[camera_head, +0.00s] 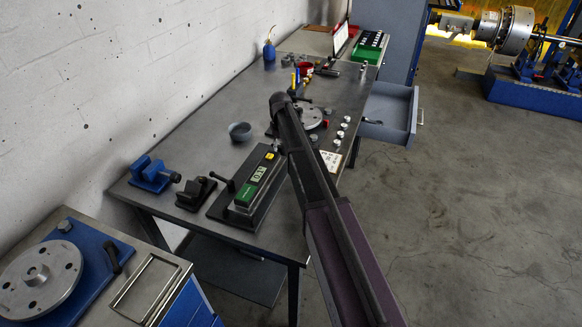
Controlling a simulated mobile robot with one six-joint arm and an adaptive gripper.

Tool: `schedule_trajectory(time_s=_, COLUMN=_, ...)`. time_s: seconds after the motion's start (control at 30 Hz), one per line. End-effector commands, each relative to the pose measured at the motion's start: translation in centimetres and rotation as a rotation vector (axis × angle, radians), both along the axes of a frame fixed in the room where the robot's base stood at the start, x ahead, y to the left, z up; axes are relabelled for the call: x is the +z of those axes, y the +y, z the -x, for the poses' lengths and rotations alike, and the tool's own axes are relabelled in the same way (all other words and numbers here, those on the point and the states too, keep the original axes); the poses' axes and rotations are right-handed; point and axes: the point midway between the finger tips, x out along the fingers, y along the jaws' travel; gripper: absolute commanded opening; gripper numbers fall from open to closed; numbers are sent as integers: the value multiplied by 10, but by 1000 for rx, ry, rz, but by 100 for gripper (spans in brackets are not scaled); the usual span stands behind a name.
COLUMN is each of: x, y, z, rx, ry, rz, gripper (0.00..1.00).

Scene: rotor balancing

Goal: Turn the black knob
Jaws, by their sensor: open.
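A small dark knob-like part (230,186) shows at the left side of the long instrument (248,190) with a lit green display. Another black part, shaped like a handle (112,254), stands on the blue machine at the lower left. I cannot tell from this view which of them is the black knob.
The long dark table (195,137) holds a blue vise (151,174), a grey bowl (240,131), a round metal disc (310,115) and several small weights. A drawer (392,112) stands open at its right.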

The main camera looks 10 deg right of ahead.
Motion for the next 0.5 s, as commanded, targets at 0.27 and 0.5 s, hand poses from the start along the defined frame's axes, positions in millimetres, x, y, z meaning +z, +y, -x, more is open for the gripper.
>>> schedule_trajectory(time_s=0.27, x=0, y=0, z=0, rx=-84, ry=0, rz=0, gripper=82)
schedule_trajectory(time_s=0.5, x=0, y=-1, z=0, rx=-228, ry=0, rz=0, gripper=82)
